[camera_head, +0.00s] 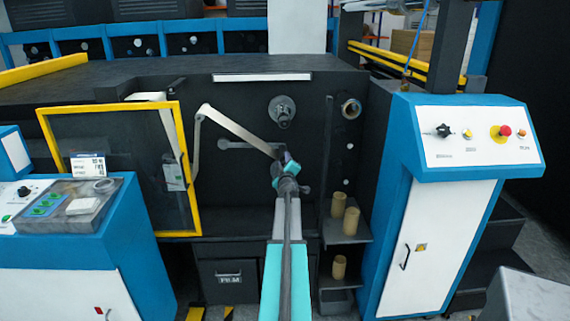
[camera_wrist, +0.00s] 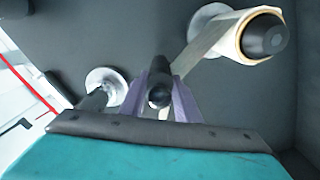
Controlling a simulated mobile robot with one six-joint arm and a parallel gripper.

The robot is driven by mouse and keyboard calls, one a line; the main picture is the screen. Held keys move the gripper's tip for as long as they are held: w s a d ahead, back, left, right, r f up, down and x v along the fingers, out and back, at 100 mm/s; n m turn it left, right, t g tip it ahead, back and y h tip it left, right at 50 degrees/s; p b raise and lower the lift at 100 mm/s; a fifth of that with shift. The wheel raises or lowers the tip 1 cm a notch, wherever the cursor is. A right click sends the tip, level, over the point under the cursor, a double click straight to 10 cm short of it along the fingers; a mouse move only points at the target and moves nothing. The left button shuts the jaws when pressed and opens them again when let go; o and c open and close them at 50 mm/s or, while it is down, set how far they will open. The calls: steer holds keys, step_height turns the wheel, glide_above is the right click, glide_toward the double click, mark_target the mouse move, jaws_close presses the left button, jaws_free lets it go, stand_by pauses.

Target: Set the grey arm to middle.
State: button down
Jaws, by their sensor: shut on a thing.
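The grey arm (camera_head: 238,145) runs sideways across the dark machine face in the head view, its right end at my gripper (camera_head: 287,163). My gripper's purple fingers (camera_wrist: 160,95) are shut on a dark round knob (camera_wrist: 159,94) in the wrist view. The knob appears to be the arm's handle; its join to the arm is hidden by my fingers. A pale strip (camera_head: 232,127) slants down to the right and passes behind my gripper. In the wrist view the pale strip (camera_wrist: 205,45) runs from upper right towards the fingers.
A yellow-framed door (camera_head: 120,170) stands at left. Tan cores (camera_head: 351,220) stand on a shelf at lower right. A blue control cabinet (camera_head: 465,140) is at right.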

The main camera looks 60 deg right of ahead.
steer(key=shift+w+a+r+n, duration=0.15)
steer(key=shift+r+n, duration=0.15)
steer(key=shift+r, duration=0.4)
steer(key=c, duration=1.6)
jaws_free()
steer(key=shift+o, duration=0.2)
steer(key=shift+s, duration=0.2)
steer(key=v, duration=1.3)
steer(key=shift+s+a+b, duration=0.2)
steer(key=shift+a+b, duration=0.05)
steer(key=shift+b, duration=0.1)
